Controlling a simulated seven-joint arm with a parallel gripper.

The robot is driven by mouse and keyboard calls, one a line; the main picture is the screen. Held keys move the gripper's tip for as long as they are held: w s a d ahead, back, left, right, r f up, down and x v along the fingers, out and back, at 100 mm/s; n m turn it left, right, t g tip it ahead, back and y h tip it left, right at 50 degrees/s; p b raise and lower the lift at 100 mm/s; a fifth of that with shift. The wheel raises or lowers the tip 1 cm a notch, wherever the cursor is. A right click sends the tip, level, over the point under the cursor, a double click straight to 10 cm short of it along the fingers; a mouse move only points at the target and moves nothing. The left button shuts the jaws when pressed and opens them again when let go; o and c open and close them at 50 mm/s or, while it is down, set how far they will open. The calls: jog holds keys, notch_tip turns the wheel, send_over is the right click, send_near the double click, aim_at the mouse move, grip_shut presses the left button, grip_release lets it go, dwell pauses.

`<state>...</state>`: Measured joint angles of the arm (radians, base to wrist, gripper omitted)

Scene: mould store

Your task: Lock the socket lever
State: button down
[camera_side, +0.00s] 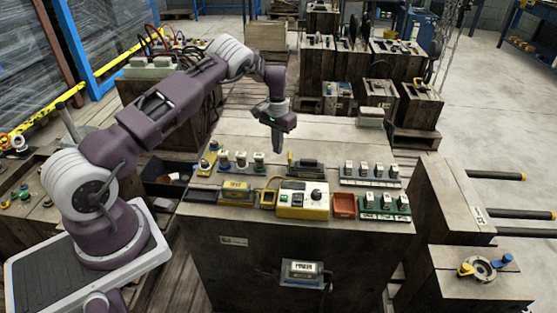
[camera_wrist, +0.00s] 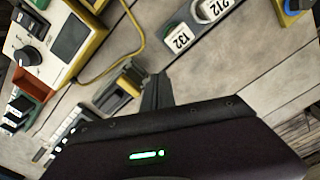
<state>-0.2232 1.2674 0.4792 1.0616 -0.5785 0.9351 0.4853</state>
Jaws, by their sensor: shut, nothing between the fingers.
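In the side view, a dark socket block (camera_side: 305,165) sits on the bench behind the yellow control box. I take this as the socket of the task, but its lever is too small to make out. In the wrist view the block (camera_wrist: 118,92) shows grey with a yellowish part, left of my fingers. My gripper (camera_side: 278,148) points down, a little left of the block and seemingly above the bench. In the wrist view my gripper (camera_wrist: 157,78) is shut and empty, close beside the block; I cannot tell whether they touch.
A yellow control box (camera_side: 303,200) with a knob stands in front, with a red tray (camera_side: 344,205) to its right. Rows of white-topped modules (camera_side: 370,172) stand at right. Round labelled units (camera_side: 241,160) stand at left. The bench top (camera_side: 335,132) behind is mostly clear.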

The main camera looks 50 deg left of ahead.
jog(key=s+d+r+t, duration=0.1)
jog(key=s+d+r, duration=0.15)
jog(key=r, duration=0.85)
jog(key=s+d+r+t, duration=0.1)
jog(key=d+r, duration=0.3)
jog(key=r, duration=0.8)
jog(key=s+d+r, duration=0.8)
jog(key=s+r, duration=0.1)
jog(key=s+d+r+m+t, duration=0.1)
jog(key=s+d+r, duration=0.15)
jog(key=s, duration=0.35)
jog(key=s+d+r+m+t, duration=0.1)
jog(key=s+d+r, duration=0.15)
jog(key=s, duration=0.35)
jog(key=s+d+f, duration=0.1)
jog(key=s+f, duration=0.1)
jog(key=s, duration=0.4)
jog(key=s+d+f+m+t, duration=0.1)
jog(key=s+d+f, duration=0.1)
jog(key=s, duration=0.4)
jog(key=shift+d+f+t, duration=0.15)
jog(key=shift+f+t, duration=0.15)
